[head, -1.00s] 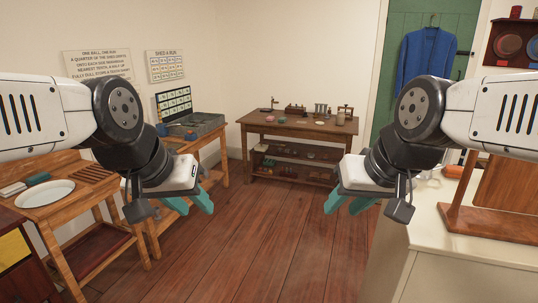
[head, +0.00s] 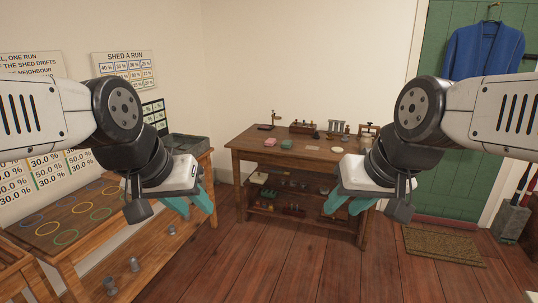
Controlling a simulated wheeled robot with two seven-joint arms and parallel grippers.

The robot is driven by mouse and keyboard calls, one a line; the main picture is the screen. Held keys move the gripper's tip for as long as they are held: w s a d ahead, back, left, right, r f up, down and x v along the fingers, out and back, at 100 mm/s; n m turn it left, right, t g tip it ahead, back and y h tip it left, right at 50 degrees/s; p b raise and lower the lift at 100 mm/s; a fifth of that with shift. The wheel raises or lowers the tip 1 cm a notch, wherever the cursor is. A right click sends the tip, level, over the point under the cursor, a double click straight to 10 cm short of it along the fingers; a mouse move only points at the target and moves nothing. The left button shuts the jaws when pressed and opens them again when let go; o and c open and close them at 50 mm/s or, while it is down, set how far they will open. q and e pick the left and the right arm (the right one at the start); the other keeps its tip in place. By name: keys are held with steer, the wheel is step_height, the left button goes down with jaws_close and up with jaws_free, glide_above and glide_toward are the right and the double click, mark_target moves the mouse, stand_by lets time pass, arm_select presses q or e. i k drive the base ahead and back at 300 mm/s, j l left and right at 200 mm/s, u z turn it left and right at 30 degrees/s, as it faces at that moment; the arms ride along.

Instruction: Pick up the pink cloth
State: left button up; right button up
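A small pink item (head: 270,142), which looks like the folded pink cloth, lies on the left part of the brown wooden table (head: 240,146) by the far wall. A similar green folded item (head: 287,144) lies just right of it. My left gripper (head: 194,207) is in the air at left of centre, its teal fingers apart and empty. My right gripper (head: 346,208) is in the air at right of centre, also open and empty. Both are well short of the pink item and touch nothing.
The table also bears a wooden rack (head: 302,127), a pale round dish (head: 337,150) and small tools, with a lower shelf (head: 285,210). A workbench (head: 90,225) runs along the left wall. Wooden floor (head: 280,270) in front is clear. A doormat (head: 443,245) lies at right.

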mark_target(270, 142)
steer(key=i, duration=2.25)
steer(key=i+z, duration=0.2)
steer(key=i, duration=0.3)
steer(key=i+j+z, duration=0.2)
steer(key=i, duration=0.3)
steer(key=i+j+z, duration=0.15)
steer(key=i, duration=0.3)
